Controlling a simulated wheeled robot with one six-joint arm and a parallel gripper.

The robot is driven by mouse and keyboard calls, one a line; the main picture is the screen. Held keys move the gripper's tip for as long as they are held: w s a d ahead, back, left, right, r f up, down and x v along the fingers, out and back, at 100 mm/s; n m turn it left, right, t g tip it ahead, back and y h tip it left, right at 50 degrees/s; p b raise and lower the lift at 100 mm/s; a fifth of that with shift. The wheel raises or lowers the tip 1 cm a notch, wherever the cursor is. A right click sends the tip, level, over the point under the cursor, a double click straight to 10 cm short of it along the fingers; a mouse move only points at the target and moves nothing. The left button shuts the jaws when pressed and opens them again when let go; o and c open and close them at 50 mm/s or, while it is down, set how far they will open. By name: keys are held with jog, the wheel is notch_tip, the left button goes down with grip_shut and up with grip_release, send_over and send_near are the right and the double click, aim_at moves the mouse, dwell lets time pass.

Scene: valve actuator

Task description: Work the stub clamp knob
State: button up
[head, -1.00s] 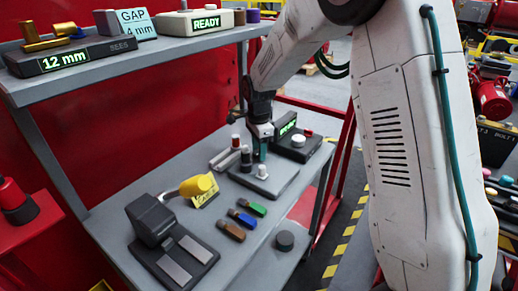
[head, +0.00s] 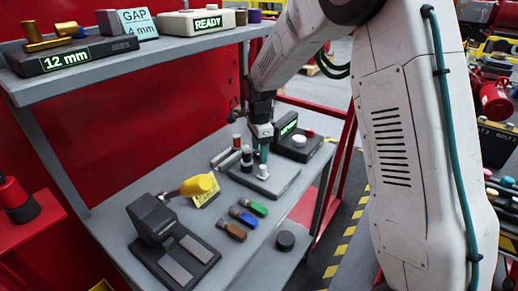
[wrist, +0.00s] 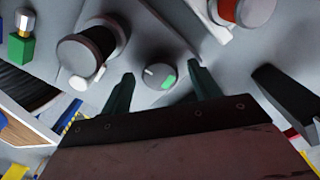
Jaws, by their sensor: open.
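My gripper (wrist: 161,83) is open. In the wrist view its two dark green fingers stand apart, one on each side of a round grey knob (wrist: 160,77) with a white mark and a green patch. A gap shows between the knob and each finger; how high the tips are above its base I cannot tell. In the head view my gripper (head: 264,152) points down over a grey plate (head: 284,180) on the bench. A small white upright piece (head: 262,172) stands on that plate, just below the fingers. The grey knob cannot be made out in the head view.
A dark cylinder in a white holder (wrist: 88,47) stands close left of the fingers in the wrist view. A dark box with a green display (head: 297,146) is behind the plate.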

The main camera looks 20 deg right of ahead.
aim_at(259, 152)
jog(key=shift+r, duration=0.1)
notch_tip(259, 152, up, 8)
jog(key=shift+f, duration=0.2)
dwell(0.5)
jog(key=shift+s+f+n, duration=0.1)
jog(key=shift+s+n, duration=0.15)
jog(key=shift+n, duration=0.75)
jog(key=s+d+r+n, duration=0.1)
jog(key=s+r+n, duration=0.2)
jog(key=s, duration=0.9)
jog(key=s+d+r+n+t, duration=0.1)
jog(key=s+r+n, duration=0.2)
jog(key=s+n, duration=0.4)
jog(key=s+d+r+n, duration=0.1)
jog(key=s+r+n, duration=0.2)
jog(key=s, duration=1.6)
jog(key=n, duration=0.3)
jog(key=shift+d+r, duration=0.3)
jog(key=shift+d, duration=0.05)
